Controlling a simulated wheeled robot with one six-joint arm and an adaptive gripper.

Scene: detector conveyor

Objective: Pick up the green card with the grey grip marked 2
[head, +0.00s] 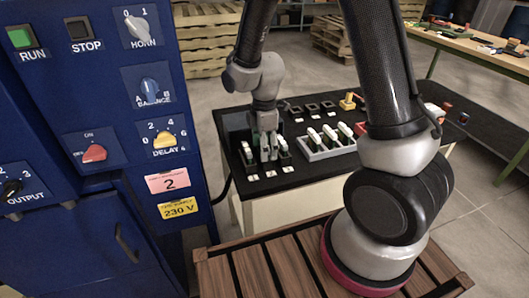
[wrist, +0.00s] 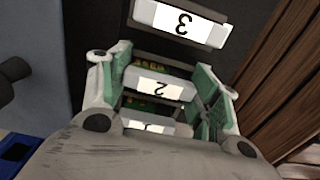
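The card marked 2 shows in the wrist view as a pale grey grip (wrist: 160,72) with a white label (wrist: 159,88) and green board beneath it. My gripper (wrist: 165,85) has its two green-padded fingers apart, one on each side of this grip. I see no clear contact between pads and grip. In the head view my gripper (head: 266,148) points down at the left end of the black table, among upright cards in dark holders. It hides most of the middle card there.
In the wrist view, label 3 (wrist: 182,22) lies above and label 1 (wrist: 150,127) below, partly hidden by my gripper. In the head view a grey rack (head: 326,150) holds several white-gripped cards. Empty dark holders (head: 311,107) stand behind. A blue control cabinet (head: 100,120) stands left.

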